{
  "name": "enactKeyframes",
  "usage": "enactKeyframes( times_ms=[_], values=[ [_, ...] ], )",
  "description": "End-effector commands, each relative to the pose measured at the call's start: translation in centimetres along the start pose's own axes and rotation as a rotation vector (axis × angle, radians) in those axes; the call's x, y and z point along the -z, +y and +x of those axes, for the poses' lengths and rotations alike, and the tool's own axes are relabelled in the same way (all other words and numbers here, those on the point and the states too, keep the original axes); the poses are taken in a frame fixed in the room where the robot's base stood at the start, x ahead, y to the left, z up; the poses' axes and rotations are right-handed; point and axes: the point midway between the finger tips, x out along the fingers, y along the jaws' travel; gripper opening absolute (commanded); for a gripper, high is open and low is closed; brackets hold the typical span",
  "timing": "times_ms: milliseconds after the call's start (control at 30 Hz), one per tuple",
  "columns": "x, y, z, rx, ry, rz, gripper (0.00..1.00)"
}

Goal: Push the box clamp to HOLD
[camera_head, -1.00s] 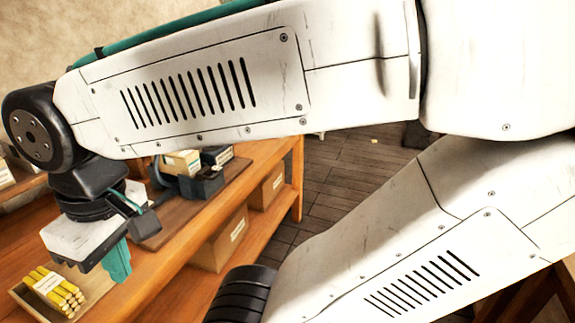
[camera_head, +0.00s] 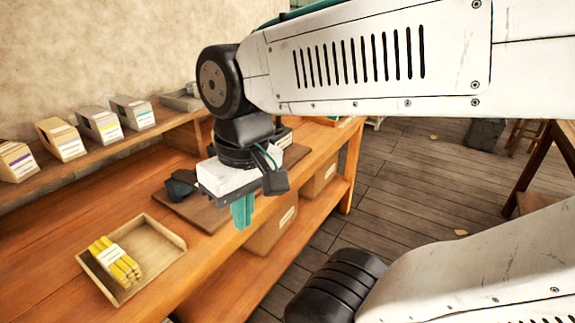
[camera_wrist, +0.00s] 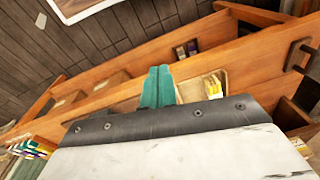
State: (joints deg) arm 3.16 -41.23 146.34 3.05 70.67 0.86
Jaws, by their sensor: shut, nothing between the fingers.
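My gripper (camera_head: 242,212) points down with its teal fingers shut together and empty, in front of the bench's front edge. The fingers also show together in the wrist view (camera_wrist: 157,85). A dark grey block (camera_head: 181,186) sits on a brown board (camera_head: 205,214) on the bench, left of and behind my gripper. It may be part of the box clamp, but my wrist hides most of that area. I cannot make out a clamp lever or a HOLD mark.
A wooden tray (camera_head: 165,236) with yellow sticks (camera_head: 115,262) stands on the bench (camera_head: 60,235), left of my gripper. Several labelled boxes (camera_head: 100,124) line the back shelf. Cartons (camera_head: 272,230) sit on the lower shelf. Floor is open to the right.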

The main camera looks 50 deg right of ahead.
Motion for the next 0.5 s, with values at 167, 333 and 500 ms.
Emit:
enactKeyframes(
  times_ms=[167, 333, 500],
  values=[
    [2.0, 0.6, 2.0, 0.18, -0.138, 0.346, 0.0],
    [5.6, 2.7, 3.7, 0.435, -0.254, 0.785, 0.0],
    [9.5, 7.6, 5.1, 0.72, -0.314, 1.23, 0.0]
  ],
)
